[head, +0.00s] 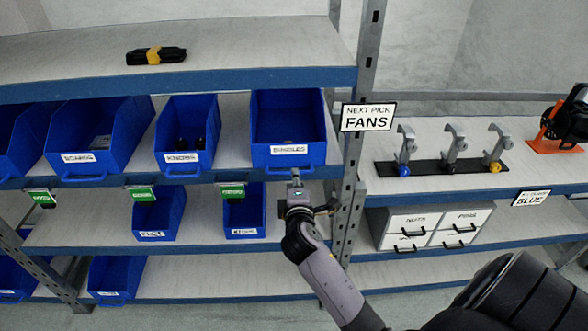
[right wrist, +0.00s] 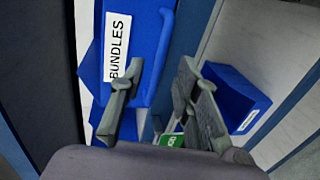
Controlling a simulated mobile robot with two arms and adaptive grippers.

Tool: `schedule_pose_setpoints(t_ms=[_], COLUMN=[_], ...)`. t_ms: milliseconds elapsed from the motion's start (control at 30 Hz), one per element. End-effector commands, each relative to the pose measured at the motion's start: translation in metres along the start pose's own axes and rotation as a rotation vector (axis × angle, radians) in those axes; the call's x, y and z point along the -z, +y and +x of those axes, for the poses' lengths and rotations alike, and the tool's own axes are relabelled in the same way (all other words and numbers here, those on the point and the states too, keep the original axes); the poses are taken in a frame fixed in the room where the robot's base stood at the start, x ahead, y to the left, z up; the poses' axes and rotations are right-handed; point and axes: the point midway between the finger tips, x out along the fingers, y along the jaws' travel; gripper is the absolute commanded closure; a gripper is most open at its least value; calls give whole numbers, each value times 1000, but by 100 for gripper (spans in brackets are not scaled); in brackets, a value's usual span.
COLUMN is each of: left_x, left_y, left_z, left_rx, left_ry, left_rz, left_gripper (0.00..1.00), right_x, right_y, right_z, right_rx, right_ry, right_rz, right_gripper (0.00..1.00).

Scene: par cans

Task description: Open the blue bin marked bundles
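The blue bin marked BUNDLES (head: 289,125) sits at the right end of the middle shelf, with a white label and a blue handle low on its front. Its front and label also show in the right wrist view (right wrist: 150,60). My right gripper (head: 296,180) is just below and in front of this bin, near its handle. In the right wrist view my right gripper (right wrist: 160,75) has its fingers apart, with the blue bin front beyond the gap. I cannot tell whether a finger touches the handle. My left gripper is not in view.
Other blue bins, such as the one marked KNOBS (head: 183,157), stand to the left. A lower bin (head: 242,212) is left of my gripper. A shelf post (head: 350,180) stands close on the right. A sign reading NEXT PICK FANS (head: 367,117) hangs on it.

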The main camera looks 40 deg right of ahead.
Motion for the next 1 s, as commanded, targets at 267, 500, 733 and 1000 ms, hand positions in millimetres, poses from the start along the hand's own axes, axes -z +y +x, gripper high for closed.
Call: schedule_pose_setpoints(t_ms=[267, 500, 733, 1000], left_x=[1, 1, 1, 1], left_y=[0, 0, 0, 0], left_z=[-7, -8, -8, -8], left_rx=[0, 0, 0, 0], left_ry=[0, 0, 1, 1], left_rz=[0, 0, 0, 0], left_gripper=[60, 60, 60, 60], right_x=[0, 0, 0, 0], right_y=[1, 0, 0, 0], right_z=[43, 54, 55, 54], right_rx=[0, 0, 0, 1], right_ry=[0, 1, 1, 1], right_rz=[0, 0, 0, 1], right_gripper=[70, 70, 70, 88])
